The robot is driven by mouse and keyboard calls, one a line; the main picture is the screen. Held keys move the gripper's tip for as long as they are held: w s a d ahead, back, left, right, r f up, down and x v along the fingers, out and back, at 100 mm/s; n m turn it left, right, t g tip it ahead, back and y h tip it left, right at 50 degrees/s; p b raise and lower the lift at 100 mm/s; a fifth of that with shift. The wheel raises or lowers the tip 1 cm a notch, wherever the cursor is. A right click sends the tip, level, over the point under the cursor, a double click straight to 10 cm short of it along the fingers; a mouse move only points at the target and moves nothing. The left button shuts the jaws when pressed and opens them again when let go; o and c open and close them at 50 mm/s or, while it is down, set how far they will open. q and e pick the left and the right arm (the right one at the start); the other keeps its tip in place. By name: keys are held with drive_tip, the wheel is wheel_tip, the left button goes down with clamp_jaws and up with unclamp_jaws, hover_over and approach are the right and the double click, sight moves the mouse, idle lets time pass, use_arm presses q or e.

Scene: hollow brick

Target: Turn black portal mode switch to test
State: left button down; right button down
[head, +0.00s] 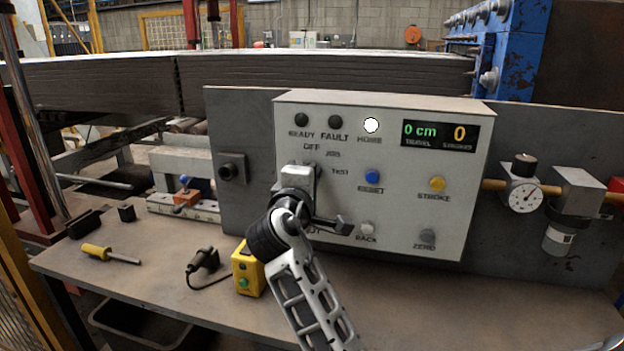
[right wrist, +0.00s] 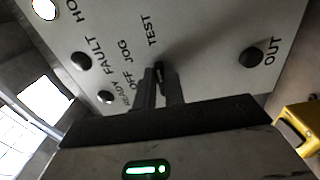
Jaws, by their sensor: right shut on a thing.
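The light grey control box (head: 400,200) stands upright on the bench, with OFF, JOG and TEST labels at its left. My right gripper (head: 300,180) is up against that area in the head view and hides the switch there. In the right wrist view, the black mode switch (right wrist: 159,73) shows as a narrow dark handle between the fingers of my right gripper (right wrist: 160,92), which is shut on it. The TEST label lies just above the handle in that view. Its exact pointing direction is hard to tell. My left gripper is not in view.
A blue RESET button (head: 372,176), a yellow STROKE button (head: 437,183) and a lit white HOME lamp (head: 371,125) are on the box. A yellow button box (head: 246,270) and a yellow-handled screwdriver (head: 100,252) lie on the bench. The bench's right front is clear.

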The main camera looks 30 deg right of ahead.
drive_tip(key=shift+f, duration=0.15)
drive_tip(key=c, duration=1.5)
unclamp_jaws()
drive_tip(key=shift+s+a, duration=0.1)
drive_tip(key=shift+b+v, duration=0.65)
drive_tip(key=shift+v, duration=3.05)
